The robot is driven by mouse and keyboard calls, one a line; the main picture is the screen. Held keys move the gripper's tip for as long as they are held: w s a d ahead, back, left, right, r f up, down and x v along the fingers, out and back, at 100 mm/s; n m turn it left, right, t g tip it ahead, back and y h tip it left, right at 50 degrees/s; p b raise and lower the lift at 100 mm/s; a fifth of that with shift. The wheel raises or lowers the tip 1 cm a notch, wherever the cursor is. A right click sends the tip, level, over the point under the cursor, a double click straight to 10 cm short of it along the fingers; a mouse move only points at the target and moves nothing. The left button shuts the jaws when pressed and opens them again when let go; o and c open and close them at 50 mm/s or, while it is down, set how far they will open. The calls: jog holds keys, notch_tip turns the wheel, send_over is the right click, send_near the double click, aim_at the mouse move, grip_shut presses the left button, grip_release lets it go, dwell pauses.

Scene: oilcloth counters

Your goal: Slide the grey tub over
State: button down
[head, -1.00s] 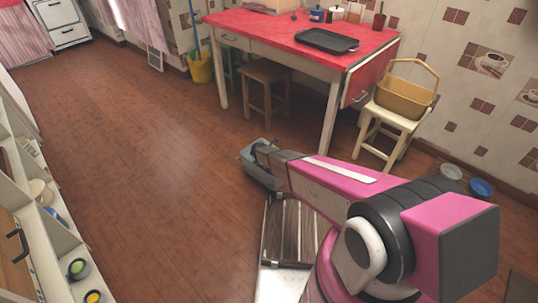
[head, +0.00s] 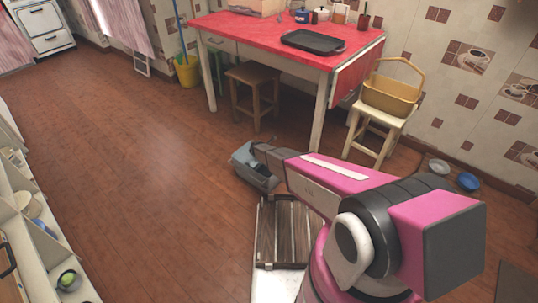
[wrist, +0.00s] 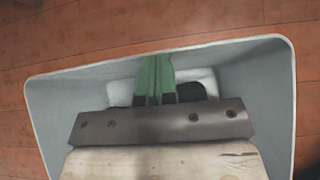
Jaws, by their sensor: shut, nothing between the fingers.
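The grey tub (head: 244,172) stands on the wooden floor in front of the red table, at the end of my pink arm. In the wrist view its pale grey-blue walls (wrist: 275,75) surround my gripper on the left, far and right sides. My gripper (wrist: 155,62) reaches down inside the tub. Its green fingers are shut together with nothing between them, close to the far wall; I cannot tell whether they touch it. A whitish patch with dark areas lies behind the fingers. The near wall and most of the tub's floor are hidden.
The red table (head: 235,24) carries a black tray (head: 313,42). A brown stool (head: 254,74) stands under it. A cream stool (head: 378,135) with a tan basket (head: 390,97) and two bowls are on the right. Open floor lies left of the tub.

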jog(key=w+d, duration=1.2)
jog(key=w, duration=0.4)
jog(key=w+d, duration=1.3)
jog(key=w, duration=0.3)
jog(key=shift+w, duration=0.15)
